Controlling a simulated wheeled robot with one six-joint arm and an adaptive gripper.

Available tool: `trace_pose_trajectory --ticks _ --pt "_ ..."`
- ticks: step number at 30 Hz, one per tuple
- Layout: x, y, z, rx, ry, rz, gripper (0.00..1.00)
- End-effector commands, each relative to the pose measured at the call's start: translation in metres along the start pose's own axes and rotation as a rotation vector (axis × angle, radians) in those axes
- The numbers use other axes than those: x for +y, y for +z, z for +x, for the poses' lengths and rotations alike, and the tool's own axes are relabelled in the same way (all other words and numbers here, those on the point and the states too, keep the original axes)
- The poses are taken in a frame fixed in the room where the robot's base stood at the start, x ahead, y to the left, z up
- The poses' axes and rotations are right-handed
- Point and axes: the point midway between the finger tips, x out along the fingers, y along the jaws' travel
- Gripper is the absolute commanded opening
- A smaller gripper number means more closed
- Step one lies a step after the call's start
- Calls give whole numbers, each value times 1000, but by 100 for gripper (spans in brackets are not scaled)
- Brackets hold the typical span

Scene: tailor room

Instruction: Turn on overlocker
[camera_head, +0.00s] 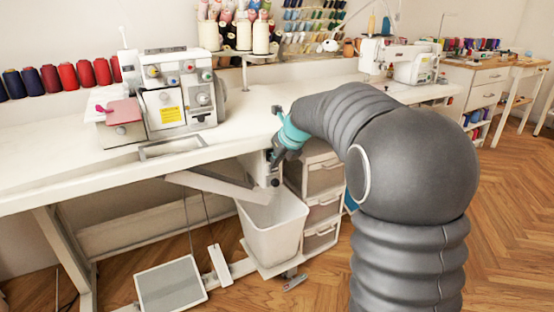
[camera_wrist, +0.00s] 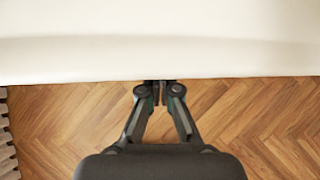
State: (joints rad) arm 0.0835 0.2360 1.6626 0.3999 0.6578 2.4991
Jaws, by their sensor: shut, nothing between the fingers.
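The overlocker (camera_head: 172,92) is a white machine with coloured dials and a yellow label, standing on the left part of the white table (camera_head: 60,155). A small switch box (camera_head: 268,172) with a dark round part hangs under the table's front edge. My gripper (camera_head: 273,163) is right at this box in the head view and partly covers it. Whether it touches the box, I cannot tell. In the wrist view my gripper (camera_wrist: 160,88) is shut and empty, its tips at the table's edge. The switch box is not visible in the wrist view.
A white bin (camera_head: 273,225) hangs below the table beside a drawer unit (camera_head: 322,205). A foot pedal (camera_head: 170,286) lies on the floor. Red and dark thread spools (camera_head: 68,76) stand behind the overlocker. Another sewing machine (camera_head: 400,60) stands at the table's far right.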

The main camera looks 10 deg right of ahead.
Motion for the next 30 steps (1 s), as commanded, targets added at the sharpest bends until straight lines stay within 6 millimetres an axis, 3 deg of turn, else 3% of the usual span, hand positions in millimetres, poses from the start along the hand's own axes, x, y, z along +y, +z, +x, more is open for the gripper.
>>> trace_pose_trajectory --ticks 9,30 --pt "0 0 6 -49 2 1 0" --pt "1 14 -10 -50 2 -2 0"
